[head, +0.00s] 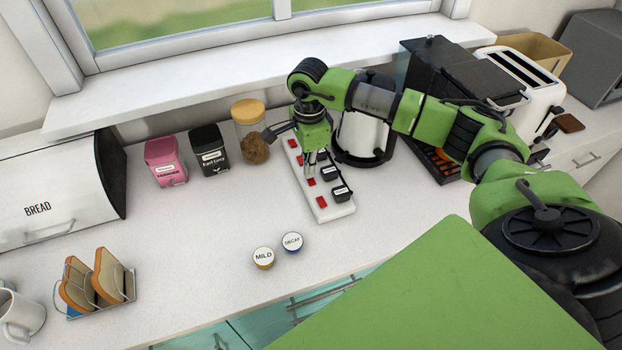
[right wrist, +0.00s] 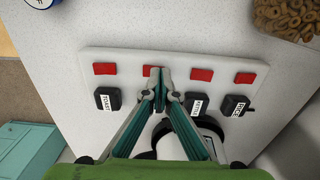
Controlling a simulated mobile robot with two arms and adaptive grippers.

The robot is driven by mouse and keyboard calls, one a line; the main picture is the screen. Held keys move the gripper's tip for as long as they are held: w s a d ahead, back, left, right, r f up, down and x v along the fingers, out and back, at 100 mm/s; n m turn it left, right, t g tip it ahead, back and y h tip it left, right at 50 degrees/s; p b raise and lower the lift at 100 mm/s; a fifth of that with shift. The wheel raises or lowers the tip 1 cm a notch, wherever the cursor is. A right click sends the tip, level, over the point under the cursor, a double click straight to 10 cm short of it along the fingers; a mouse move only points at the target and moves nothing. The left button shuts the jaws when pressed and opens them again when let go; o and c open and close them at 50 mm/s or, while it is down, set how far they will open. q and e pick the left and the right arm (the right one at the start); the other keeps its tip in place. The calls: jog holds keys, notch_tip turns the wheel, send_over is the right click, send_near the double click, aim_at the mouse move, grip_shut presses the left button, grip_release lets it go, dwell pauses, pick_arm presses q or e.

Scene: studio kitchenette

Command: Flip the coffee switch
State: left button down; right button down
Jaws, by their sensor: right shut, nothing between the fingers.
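A white power strip (head: 316,213) lies on the counter with a row of several red switches and labelled black plugs. It also shows in the right wrist view (right wrist: 130,56). My right gripper (head: 310,172) points down over the strip, fingers shut and empty. In the right wrist view the fingertips (right wrist: 161,73) are at the red switch (right wrist: 151,71) second from the left, partly covering it; I cannot tell if they touch it. The plug beside that switch is hidden by the fingers. My left gripper is out of view.
A white kettle (head: 362,130) and a black machine (head: 440,72) stand right of the strip. A cereal jar (head: 249,125), black tin (head: 209,150) and pink tin (head: 165,160) stand left. Two pods (head: 263,258) lie in front. Counter between pods and toast rack (head: 105,308) is clear.

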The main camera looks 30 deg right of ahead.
jog(key=shift+f, duration=0.4)
jog(key=shift+r+p, duration=1.6)
jog(key=shift+r, duration=1.95)
jog(key=shift+s+f, duration=0.1)
